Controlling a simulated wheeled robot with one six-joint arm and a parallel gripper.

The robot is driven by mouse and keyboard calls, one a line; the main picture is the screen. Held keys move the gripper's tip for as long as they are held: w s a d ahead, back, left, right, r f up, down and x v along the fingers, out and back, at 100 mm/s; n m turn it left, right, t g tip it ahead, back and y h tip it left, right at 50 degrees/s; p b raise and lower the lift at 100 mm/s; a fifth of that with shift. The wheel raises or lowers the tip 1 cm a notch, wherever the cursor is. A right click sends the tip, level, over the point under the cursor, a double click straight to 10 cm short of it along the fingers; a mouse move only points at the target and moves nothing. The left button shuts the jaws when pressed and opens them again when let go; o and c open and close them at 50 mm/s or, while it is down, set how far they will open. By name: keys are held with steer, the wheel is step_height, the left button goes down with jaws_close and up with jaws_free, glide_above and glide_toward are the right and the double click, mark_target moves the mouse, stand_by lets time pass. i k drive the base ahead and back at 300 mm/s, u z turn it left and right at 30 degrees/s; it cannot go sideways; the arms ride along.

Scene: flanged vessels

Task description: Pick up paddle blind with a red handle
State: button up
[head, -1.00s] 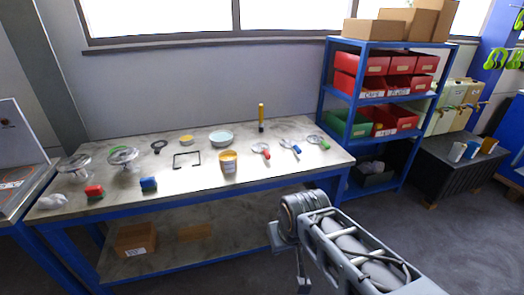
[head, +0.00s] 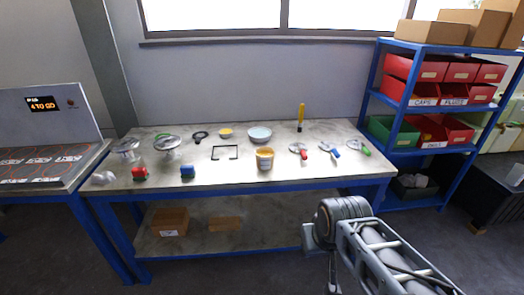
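The paddle blind with a red handle (head: 299,149) lies on the workbench, right of the middle. Its disc is pale metal and its red handle points toward the front. A paddle blind with a blue handle (head: 330,149) lies just right of it, and one with a green handle (head: 358,146) lies further right. Part of my arm shows at the lower right, in front of the bench and apart from the blinds. My gripper itself cannot be made out in the head view.
The workbench (head: 235,183) also bears a yellow tub (head: 265,159), a pale bowl (head: 260,135), a black frame (head: 225,153), a yellow upright tool (head: 301,117) and red and blue blocks. A blue shelf (head: 367,85) with bins stands at the right. Floor before the bench is clear.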

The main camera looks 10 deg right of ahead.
mark_target(300, 148)
steer(key=i, duration=1.5)
steer(key=u, duration=0.75)
